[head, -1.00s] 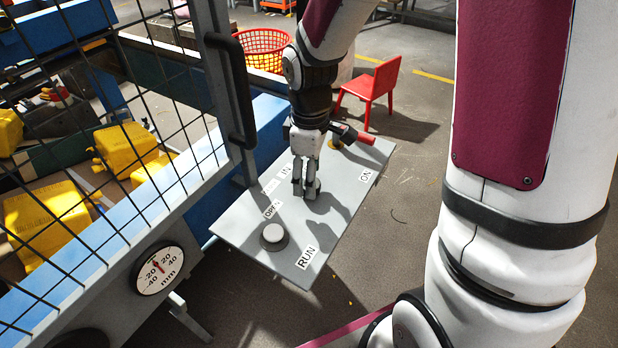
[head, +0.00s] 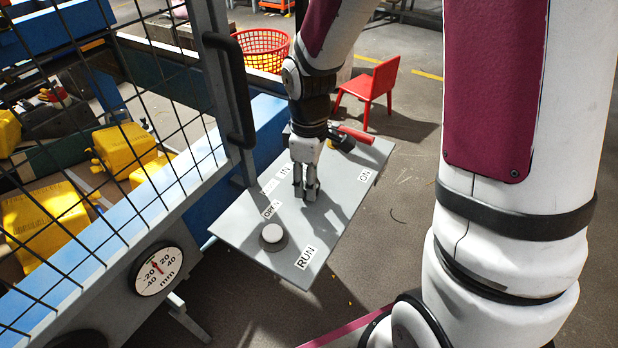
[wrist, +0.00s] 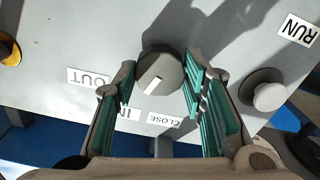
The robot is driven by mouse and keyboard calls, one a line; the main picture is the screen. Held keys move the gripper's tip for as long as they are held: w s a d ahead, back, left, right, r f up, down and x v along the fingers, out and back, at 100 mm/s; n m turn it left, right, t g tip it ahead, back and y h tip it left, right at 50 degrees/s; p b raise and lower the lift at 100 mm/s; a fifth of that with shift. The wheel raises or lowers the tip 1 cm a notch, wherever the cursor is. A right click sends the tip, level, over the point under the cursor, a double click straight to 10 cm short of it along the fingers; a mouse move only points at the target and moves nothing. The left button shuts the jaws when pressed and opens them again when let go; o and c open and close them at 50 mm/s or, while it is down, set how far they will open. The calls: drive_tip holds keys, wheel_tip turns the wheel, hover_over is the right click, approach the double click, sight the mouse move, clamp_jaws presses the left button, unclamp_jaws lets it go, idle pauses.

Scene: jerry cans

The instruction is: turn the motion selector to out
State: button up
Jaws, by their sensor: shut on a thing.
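The motion selector (wrist: 160,74) is a round grey knob with a white pointer mark, on a grey panel (head: 240,225). In the wrist view its mark slants down-left, toward the IN label (wrist: 127,113). The OUT label (wrist: 88,77) lies to the left of the knob, and the CLOSE label (wrist: 163,120) lies below it. My gripper (wrist: 160,82) has its teal-padded fingers on both sides of the knob, shut on it. In the head view my gripper (head: 306,194) points down at the panel and hides most of the knob.
A white push button (head: 272,233) sits near the RUN label (head: 305,257). A red-handled switch (head: 355,133) stands at the panel's far end, close behind my gripper. A mesh guard with a dark handle (head: 230,90) rises to the left. A dial gauge (head: 158,268) is below it.

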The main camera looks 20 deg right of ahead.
drive_tip(key=m, duration=0.4)
drive_tip(key=shift+p, duration=0.35)
drive_tip(key=shift+m, duration=1.9)
drive_tip(key=o, duration=1.2)
drive_tip(key=shift+c, duration=0.2)
